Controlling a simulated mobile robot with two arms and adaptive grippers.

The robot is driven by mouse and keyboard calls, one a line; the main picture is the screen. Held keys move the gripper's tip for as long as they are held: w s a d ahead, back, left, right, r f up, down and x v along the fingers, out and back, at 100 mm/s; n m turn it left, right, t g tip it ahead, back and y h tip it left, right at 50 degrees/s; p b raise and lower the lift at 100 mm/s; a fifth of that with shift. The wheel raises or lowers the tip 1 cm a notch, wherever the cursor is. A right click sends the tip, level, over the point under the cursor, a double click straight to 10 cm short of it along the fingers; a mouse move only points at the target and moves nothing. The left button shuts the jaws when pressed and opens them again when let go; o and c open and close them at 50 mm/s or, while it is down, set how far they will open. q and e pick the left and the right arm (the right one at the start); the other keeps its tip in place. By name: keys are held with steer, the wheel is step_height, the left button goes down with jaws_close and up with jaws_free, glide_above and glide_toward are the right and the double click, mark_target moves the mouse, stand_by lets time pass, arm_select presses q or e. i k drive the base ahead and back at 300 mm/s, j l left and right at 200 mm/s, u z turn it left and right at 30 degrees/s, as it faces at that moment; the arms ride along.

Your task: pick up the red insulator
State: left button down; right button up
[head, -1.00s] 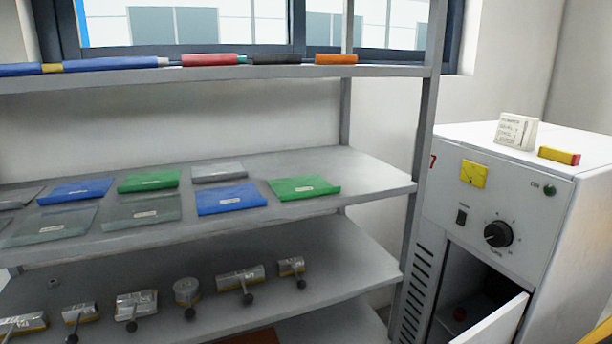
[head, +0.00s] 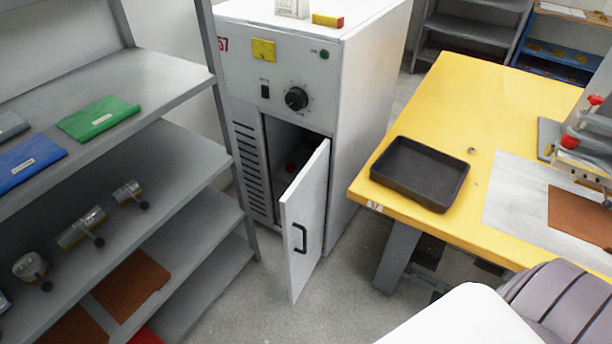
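A small dark red thing (head: 291,166) sits inside the open compartment of the white cabinet (head: 360,120). It is small and in shadow, so I cannot tell for sure that it is the red insulator. The cabinet door (head: 307,225), with a black handle, stands open toward me and hides part of the inside. Neither of my grippers is in view.
A yellow table (head: 455,110) at right holds a black tray (head: 419,192) and a machine with red knobs (head: 585,130). A grey shelf rack (head: 160,80) stands at left. Grey floor is free between rack and table.

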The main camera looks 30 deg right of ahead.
mark_target(289, 167)
steer(key=z, duration=0.9)
